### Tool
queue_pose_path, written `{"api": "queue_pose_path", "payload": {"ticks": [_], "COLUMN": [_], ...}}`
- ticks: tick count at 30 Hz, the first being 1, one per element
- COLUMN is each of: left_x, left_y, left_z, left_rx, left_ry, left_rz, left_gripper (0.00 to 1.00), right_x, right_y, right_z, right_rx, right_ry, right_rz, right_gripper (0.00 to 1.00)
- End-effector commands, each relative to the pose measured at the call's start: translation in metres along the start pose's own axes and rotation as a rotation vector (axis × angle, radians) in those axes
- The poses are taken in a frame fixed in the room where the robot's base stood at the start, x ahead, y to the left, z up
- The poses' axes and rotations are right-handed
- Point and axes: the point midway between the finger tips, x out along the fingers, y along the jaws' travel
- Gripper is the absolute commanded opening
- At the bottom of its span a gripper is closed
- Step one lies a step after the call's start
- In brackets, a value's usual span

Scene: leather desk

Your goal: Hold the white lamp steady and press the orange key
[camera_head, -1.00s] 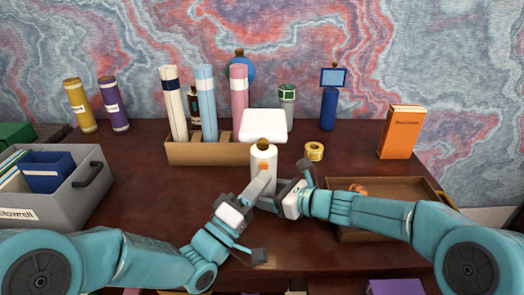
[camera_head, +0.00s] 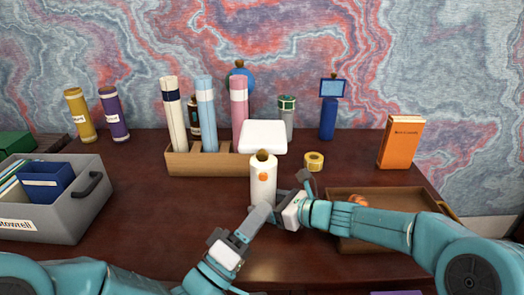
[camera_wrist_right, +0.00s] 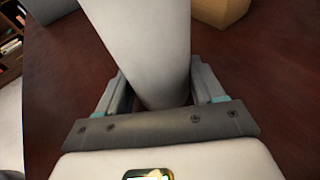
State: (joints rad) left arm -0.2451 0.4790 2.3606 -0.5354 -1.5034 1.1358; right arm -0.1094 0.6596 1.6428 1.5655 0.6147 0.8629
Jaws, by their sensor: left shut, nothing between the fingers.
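The white lamp (camera_head: 263,194) stands upright near the middle of the desk, with a dark knob on top and a flat white square panel (camera_head: 263,137) just behind it in the picture. The round orange key (camera_head: 263,177) is on its front and fully visible. My right gripper (camera_head: 281,196) reaches in from the right and is shut on the lamp's lower body. In the right wrist view its fingers (camera_wrist_right: 158,98) lie on both sides of the white body (camera_wrist_right: 155,45). My left gripper (camera_head: 263,209) is shut and empty, in front of the lamp's base and below the key.
A wooden holder (camera_head: 200,163) with several rolls stands behind the lamp. A yellow tape roll (camera_head: 314,161) and a brown tray (camera_head: 347,213) are to the right. A grey bin (camera_head: 70,215) sits at left. The desk between bin and lamp is clear.

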Motion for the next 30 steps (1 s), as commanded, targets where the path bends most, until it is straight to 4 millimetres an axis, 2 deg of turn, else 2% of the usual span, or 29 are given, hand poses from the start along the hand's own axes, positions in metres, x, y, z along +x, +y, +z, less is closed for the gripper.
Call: {"api": "queue_pose_path", "payload": {"ticks": [1,2,3,11,14,17,24,30], "left_x": [0.0,0.0,0.0,0.0,0.0,0.0,0.0,0.0], "left_y": [0.0,0.0,0.0,0.0,0.0,0.0,0.0,0.0], "left_z": [0.0,0.0,0.0,0.0,0.0,0.0,0.0,0.0], "left_rx": [0.0,0.0,0.0,0.0,0.0,0.0,0.0,0.0], "left_ry": [0.0,0.0,0.0,0.0,0.0,0.0,0.0,0.0], "left_rz": [0.0,0.0,0.0,0.0,0.0,0.0,0.0,0.0], "left_gripper": [0.0,0.0,0.0,0.0,0.0,0.0,0.0,0.0], "right_x": [0.0,0.0,0.0,-0.001,-0.008,-0.026,-0.082,-0.112], "right_y": [0.0,0.0,0.0,0.0,-0.001,-0.001,-0.001,0.0], "right_z": [0.0,0.0,0.0,0.0,0.001,0.001,0.0,0.0], "right_rx": [0.0,0.0,0.0,0.0,0.0,0.0,0.001,0.0], "right_ry": [0.001,0.001,0.001,0.0,0.0,-0.001,0.0,-0.001], "right_rz": [0.001,0.0,0.0,0.0,-0.002,-0.004,-0.004,-0.002], "right_gripper": [0.83,0.93,0.97,0.97,0.97,0.97,0.97,0.97]}}
